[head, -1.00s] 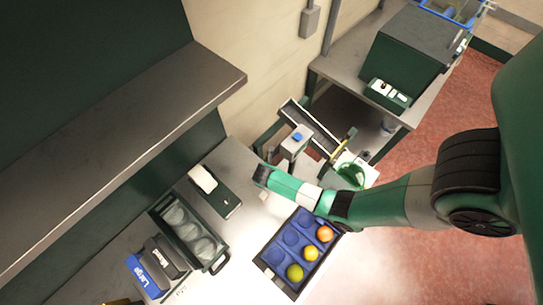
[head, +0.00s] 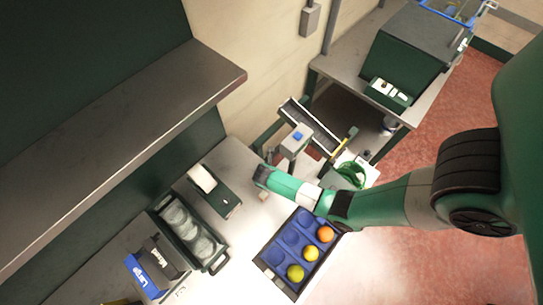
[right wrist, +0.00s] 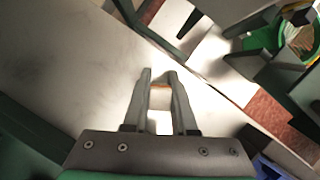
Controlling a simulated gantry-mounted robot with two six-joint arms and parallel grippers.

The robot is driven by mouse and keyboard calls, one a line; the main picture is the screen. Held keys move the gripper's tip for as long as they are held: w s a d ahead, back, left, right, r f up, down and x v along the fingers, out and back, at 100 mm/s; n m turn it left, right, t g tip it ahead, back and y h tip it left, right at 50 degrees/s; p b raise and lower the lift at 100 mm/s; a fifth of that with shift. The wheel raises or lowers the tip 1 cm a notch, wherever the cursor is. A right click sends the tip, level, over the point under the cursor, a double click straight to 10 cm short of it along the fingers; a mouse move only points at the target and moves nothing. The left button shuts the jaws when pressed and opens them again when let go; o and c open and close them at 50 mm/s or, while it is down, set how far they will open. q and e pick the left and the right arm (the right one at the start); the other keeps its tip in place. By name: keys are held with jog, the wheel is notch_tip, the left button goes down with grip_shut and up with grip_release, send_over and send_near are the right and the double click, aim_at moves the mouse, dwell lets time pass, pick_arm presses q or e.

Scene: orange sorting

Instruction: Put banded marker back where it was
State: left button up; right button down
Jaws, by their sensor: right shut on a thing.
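My right arm reaches in from the right in the head view, and its wrist end (head: 262,176) is above the worktable. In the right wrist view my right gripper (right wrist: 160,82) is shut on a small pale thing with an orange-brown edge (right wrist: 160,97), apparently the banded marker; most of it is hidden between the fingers. A small tan block (head: 264,196) shows just below the wrist end in the head view; I cannot tell whether it is the same thing. My left gripper is not in view.
A blue fruit tray (head: 270,257) holds an orange and yellow-green fruits. A post with a blue button (head: 297,137) and a green-rimmed bin (head: 352,175) are behind.

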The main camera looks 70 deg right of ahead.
jog(key=shift+f, duration=0.1)
jog(key=shift+c, duration=1.2)
grip_release()
notch_tip(320, 180, up, 8)
jog(key=p, duration=0.8)
jog(key=shift+p, duration=0.4)
